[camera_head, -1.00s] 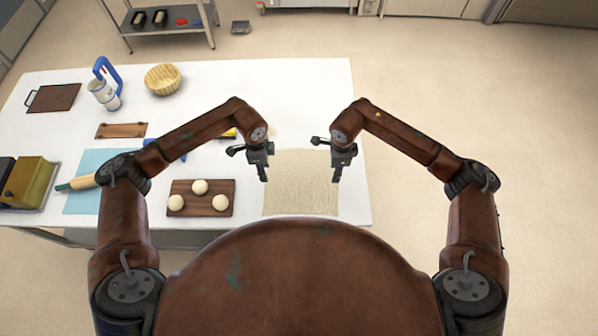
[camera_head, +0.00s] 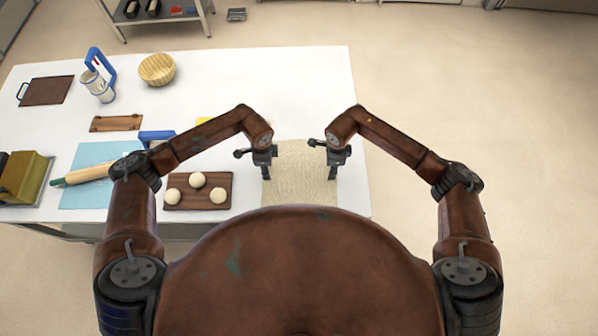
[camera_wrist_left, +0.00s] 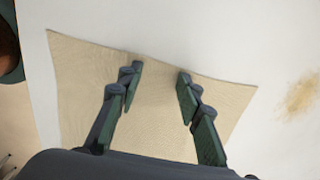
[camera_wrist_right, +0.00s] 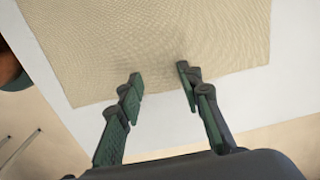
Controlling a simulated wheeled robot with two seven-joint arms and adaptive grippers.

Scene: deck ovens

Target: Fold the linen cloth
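The beige linen cloth (camera_head: 300,170) lies flat on the white table, its near part hidden behind my body in the head view. My left gripper (camera_head: 266,177) is over the cloth's left edge. In the left wrist view its fingers (camera_wrist_left: 158,90) are apart, with only cloth (camera_wrist_left: 85,80) showing between and below them. My right gripper (camera_head: 332,176) is over the cloth's right edge. In the right wrist view its fingers (camera_wrist_right: 160,85) are apart near an edge of the cloth (camera_wrist_right: 150,40). I cannot tell whether either gripper's fingertips touch the cloth.
A dark board (camera_head: 219,203) with dough balls lies left of the cloth. Farther left are a blue mat (camera_head: 75,202), a rolling pin (camera_head: 88,173) and a yellow-brown box (camera_head: 25,178). A wooden bowl (camera_head: 157,69) stands at the back.

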